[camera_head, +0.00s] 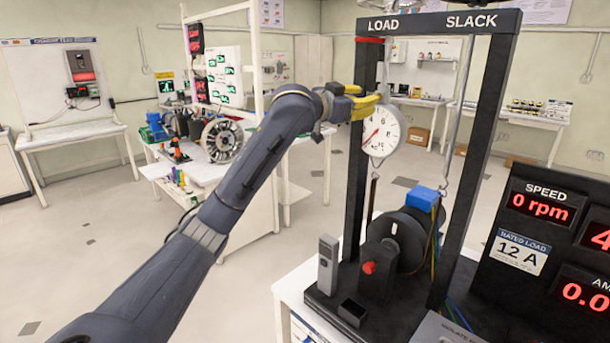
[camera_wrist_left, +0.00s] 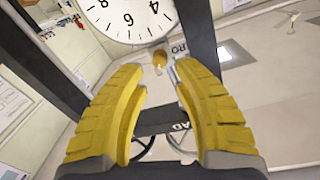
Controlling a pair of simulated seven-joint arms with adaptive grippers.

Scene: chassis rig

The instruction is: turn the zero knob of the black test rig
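The black test rig (camera_head: 498,150) stands at the right in the head view, with a white round dial (camera_head: 382,131) hung in its frame. The left wrist view shows the dial upside down at the top (camera_wrist_left: 130,15). A small brass-coloured zero knob (camera_wrist_left: 160,58) sits by the dial's edge, beside a partly covered label. My left gripper (camera_head: 370,100), with yellow fingers, is at the dial's upper left. In the left wrist view its fingers (camera_wrist_left: 160,75) are apart, with the knob in line with the gap just beyond the tips. I cannot tell any contact. The right gripper is not in view.
The rig's posts and top beam (camera_head: 440,22) frame the dial closely. Below are a black drum (camera_head: 395,240), a blue block (camera_head: 421,197) and a red button (camera_head: 369,267). A display panel (camera_head: 545,230) stands at the right. The floor at the left is open.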

